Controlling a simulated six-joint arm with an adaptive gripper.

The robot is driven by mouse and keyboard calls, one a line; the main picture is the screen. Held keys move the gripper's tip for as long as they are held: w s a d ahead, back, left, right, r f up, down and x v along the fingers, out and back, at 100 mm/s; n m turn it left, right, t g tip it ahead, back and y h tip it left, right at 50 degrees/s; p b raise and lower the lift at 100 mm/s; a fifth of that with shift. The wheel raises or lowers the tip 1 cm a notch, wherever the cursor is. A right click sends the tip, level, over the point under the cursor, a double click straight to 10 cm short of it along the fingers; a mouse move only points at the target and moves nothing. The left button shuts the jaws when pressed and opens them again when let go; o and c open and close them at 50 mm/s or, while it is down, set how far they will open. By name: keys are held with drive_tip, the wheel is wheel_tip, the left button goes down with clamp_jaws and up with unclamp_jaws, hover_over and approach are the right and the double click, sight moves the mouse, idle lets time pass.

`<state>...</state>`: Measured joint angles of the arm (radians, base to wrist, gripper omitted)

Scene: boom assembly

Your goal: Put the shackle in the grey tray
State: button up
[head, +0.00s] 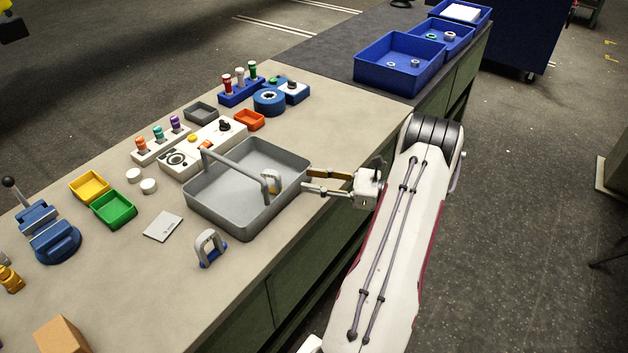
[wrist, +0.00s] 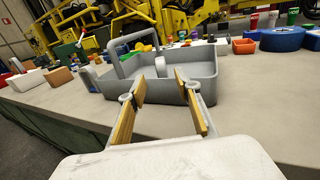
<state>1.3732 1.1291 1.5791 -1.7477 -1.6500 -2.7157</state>
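The shackle (head: 210,248), a grey U-shaped piece with blue at its lower ends, stands on the bench just outside the near left side of the grey tray (head: 235,223). In the wrist view the shackle (wrist: 88,77) shows partly at the left of the tray (wrist: 205,86). My gripper (head: 306,179) is open and empty at the tray's right wall, apart from the shackle. In the wrist view its two yellow-padded fingers (wrist: 160,84) stand apart; I cannot tell whether they touch the wall.
A flat grey card (head: 163,226) lies left of the shackle. Blue bins (head: 399,72) sit at the far right. Bench around the shackle's front is clear.

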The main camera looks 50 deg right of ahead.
drive_tip(key=shift+w+r, duration=0.1)
drive_tip(key=shift+w, duration=0.05)
drive_tip(key=w+r+m+g+h, duration=0.2)
drive_tip(key=w+r+m+h, duration=0.6)
drive_tip(key=w+r, duration=0.6)
drive_tip(key=w+a+r+m+g+h, duration=0.2)
drive_tip(key=w+a+r+m+h, duration=0.2)
drive_tip(key=a+r+m, duration=0.75)
drive_tip(key=s+a+f+m+g+y, duration=0.2)
drive_tip(key=s+a+m, duration=0.8)
drive_tip(key=s+a, duration=0.5)
drive_tip(key=s+a+f+m+g+y, duration=0.2)
drive_tip(key=s+a+m+g, duration=0.3)
drive_tip(key=s+a+m, duration=0.6)
drive_tip(key=s+a+y, duration=0.1)
drive_tip(key=s+a, duration=0.4)
drive_tip(key=a, duration=0.1)
drive_tip(key=shift+s+f, duration=0.15)
drive_tip(key=shift+f, duration=0.05)
